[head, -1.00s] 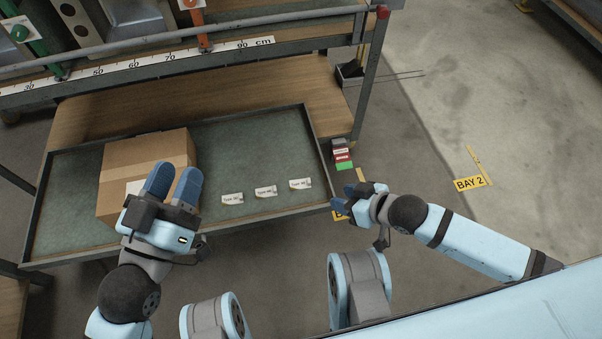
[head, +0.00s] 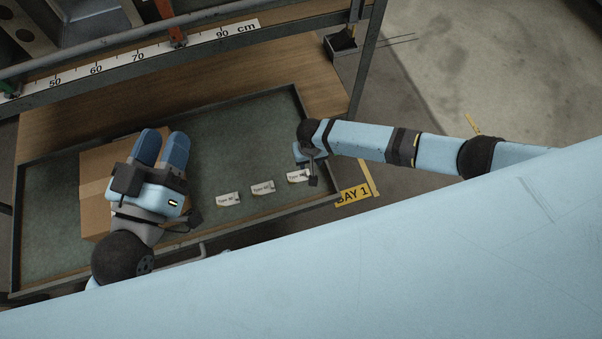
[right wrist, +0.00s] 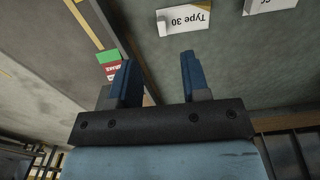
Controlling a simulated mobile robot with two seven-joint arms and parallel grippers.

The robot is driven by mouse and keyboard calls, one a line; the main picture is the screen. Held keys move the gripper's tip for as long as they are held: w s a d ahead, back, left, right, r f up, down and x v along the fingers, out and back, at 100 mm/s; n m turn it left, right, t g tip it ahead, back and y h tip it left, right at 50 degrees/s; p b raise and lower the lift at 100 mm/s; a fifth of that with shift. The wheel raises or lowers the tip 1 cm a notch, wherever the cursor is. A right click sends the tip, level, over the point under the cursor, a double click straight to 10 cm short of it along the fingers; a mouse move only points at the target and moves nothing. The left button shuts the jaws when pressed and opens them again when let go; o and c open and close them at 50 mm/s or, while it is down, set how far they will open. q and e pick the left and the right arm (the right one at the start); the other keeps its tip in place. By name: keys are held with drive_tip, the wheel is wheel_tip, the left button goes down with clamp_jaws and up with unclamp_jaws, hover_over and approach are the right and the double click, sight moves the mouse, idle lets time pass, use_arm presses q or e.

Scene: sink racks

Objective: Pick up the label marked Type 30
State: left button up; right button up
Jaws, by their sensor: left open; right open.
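The Type 30 label (right wrist: 188,20), a white tag with dark print, lies on the green tray surface ahead of my right gripper (right wrist: 156,76) in the right wrist view. My right gripper is open and empty, with the label beyond its fingertips. My left gripper (head: 162,135) is open above a cardboard box.
The cardboard box (head: 95,165) stands on the left of the tray (head: 240,125). A measuring rail (head: 130,62) runs behind. A green and red stack (right wrist: 108,60) shows beside the tray edge in the right wrist view. A yellow BAY 1 floor sign (head: 355,194) lies to the right.

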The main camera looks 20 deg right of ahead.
drive_tip(key=b, duration=0.2)
hover_over(308, 172)
drive_tip(key=f, duration=0.4)
drive_tip(key=shift+s+f, duration=0.3)
drive_tip(key=shift+f, duration=0.1)
drive_tip(key=f+b, duration=0.3)
drive_tip(key=f, duration=0.1)
drive_tip(key=shift+w+f, duration=0.1)
drive_tip(key=shift+w, duration=0.25)
drive_tip(key=shift+f, duration=0.4)
use_arm(q)
wheel_tip(308, 172, down, 7)
drive_tip(key=w+m+g, duration=0.1)
drive_tip(key=g, duration=0.1)
drive_tip(key=shift+m, duration=0.4)
use_arm(e)
clamp_jaws()
use_arm(q)
drive_tip(key=shift+r, duration=0.1)
